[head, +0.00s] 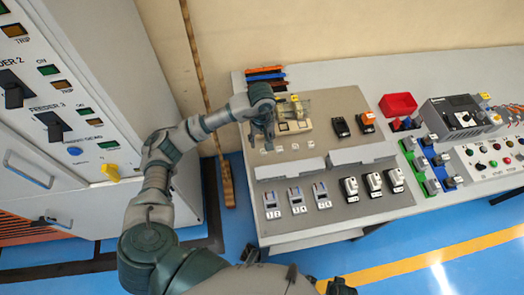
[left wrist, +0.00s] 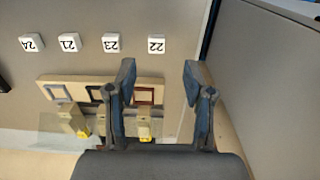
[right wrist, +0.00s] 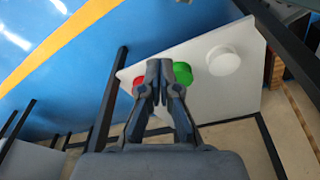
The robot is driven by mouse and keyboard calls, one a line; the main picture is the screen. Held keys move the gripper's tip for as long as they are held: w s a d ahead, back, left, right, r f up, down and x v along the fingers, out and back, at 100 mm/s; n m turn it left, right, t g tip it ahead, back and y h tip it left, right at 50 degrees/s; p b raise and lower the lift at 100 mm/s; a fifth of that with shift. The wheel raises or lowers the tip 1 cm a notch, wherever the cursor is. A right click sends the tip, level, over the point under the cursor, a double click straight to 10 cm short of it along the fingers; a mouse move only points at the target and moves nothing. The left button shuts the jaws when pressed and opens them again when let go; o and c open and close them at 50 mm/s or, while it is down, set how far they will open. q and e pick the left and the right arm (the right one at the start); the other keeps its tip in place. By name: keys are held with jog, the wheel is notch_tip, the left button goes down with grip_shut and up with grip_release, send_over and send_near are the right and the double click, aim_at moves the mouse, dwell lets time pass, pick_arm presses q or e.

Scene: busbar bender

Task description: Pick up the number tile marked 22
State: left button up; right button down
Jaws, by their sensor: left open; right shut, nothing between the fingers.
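The tile marked 22 (left wrist: 156,44) is a small white square lying flat on the grey board, its number upside down in the left wrist view. It is the rightmost of a row there, beside tile 23 (left wrist: 111,43), tile 21 (left wrist: 69,42) and tile 24 (left wrist: 32,43). My left gripper (left wrist: 160,76) is open and empty, with tile 22 showing just beyond the gap between its fingertips. In the head view the left gripper (head: 267,140) points down over the board close to the tile row. My right gripper (right wrist: 158,68) is shut and empty, away from the tiles.
A beige frame holder (left wrist: 90,88) with yellow-topped blocks lies close to the left fingers. Grey rails (head: 290,168) and several switch units stand in front of the tiles. The right wrist view shows a panel with red, green (right wrist: 183,73) and white buttons.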

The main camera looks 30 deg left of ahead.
aim_at(264, 152)
pick_arm(q)
jog(key=shift+s+d+f, duration=0.1)
jog(key=shift+d+f, duration=0.25)
jog(key=shift+f, duration=0.2)
jog(key=f, duration=0.4)
jog(key=shift+d, duration=0.3)
jog(key=shift+a+f, duration=0.1)
jog(key=shift+f, duration=0.3)
jog(key=shift+a+f, duration=0.1)
jog(key=shift+a, duration=0.3)
jog(key=c, duration=0.8)
jog(key=shift+d, duration=0.35)
jog(key=shift+c, duration=0.2)
pick_arm(e)
jog(key=shift+s+d+r, duration=0.1)
jog(key=shift+d+r, duration=0.2)
jog(key=shift+r, duration=0.3)
